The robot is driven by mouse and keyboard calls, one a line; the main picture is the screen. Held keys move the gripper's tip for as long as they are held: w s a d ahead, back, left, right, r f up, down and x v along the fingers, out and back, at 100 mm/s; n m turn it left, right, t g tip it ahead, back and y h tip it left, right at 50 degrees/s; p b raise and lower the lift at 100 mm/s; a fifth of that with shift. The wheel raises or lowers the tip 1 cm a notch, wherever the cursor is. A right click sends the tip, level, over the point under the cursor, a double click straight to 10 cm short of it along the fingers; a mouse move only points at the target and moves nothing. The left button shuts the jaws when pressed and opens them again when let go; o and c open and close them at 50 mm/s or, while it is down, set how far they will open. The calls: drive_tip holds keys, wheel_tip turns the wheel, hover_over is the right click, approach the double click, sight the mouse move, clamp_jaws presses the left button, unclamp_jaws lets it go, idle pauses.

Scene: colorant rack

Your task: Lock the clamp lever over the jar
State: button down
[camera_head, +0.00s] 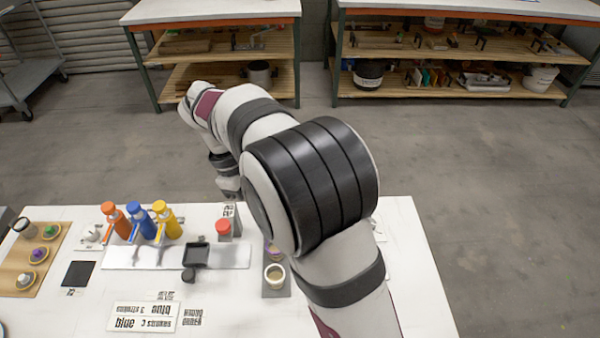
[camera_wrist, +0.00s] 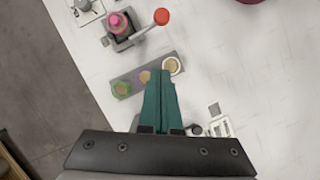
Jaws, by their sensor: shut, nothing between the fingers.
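In the wrist view a pink-red jar (camera_wrist: 118,24) sits in a dark clamp (camera_wrist: 122,42). The clamp lever (camera_wrist: 142,32) sticks out to the right of the jar and ends in a round red knob (camera_wrist: 161,16). The lever is beside the jar, not over it. My gripper (camera_wrist: 159,74) has teal fingers that are shut and empty. In the picture they are below the knob and apart from it. In the head view my arm covers much of the right of the table, and I cannot make out the clamp or the fingertips.
Orange, blue and yellow bottles (camera_head: 140,220) stand at the table's back left. A black tray (camera_head: 195,256) and printed cards (camera_head: 143,317) are in front. The table's right side is clear.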

drive_tip(key=shift+w+a+f, duration=0.15)
drive_tip(key=s+d+f, duration=0.3)
drive_tip(key=d+f, duration=0.3)
drive_tip(key=f, duration=0.3)
drive_tip(key=shift+s+d, duration=0.4)
